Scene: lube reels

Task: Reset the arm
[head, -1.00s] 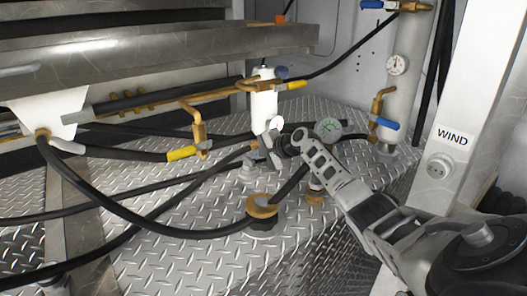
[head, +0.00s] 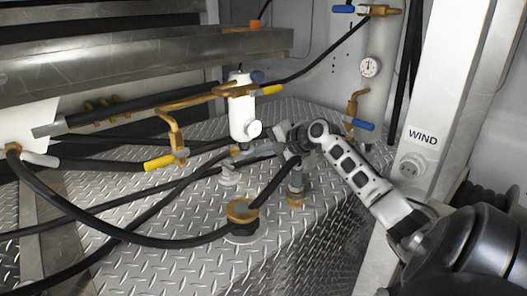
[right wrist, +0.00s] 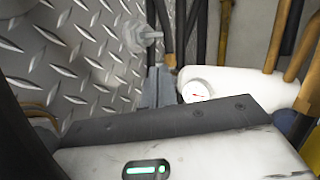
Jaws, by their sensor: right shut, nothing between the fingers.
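My right arm (head: 360,170) reaches in from the right in the head view. I cannot tell whether the gripper touches the cylinder. My left gripper is not in view.
A black hose with a brass fitting (head: 243,211) curves below the gripper. A yellow-handled valve (head: 166,162) stands left, a blue-handled valve (head: 359,123) right. A white post marked WIND (head: 421,135) stands near my arm. The front plate (head: 180,255) has bare room.

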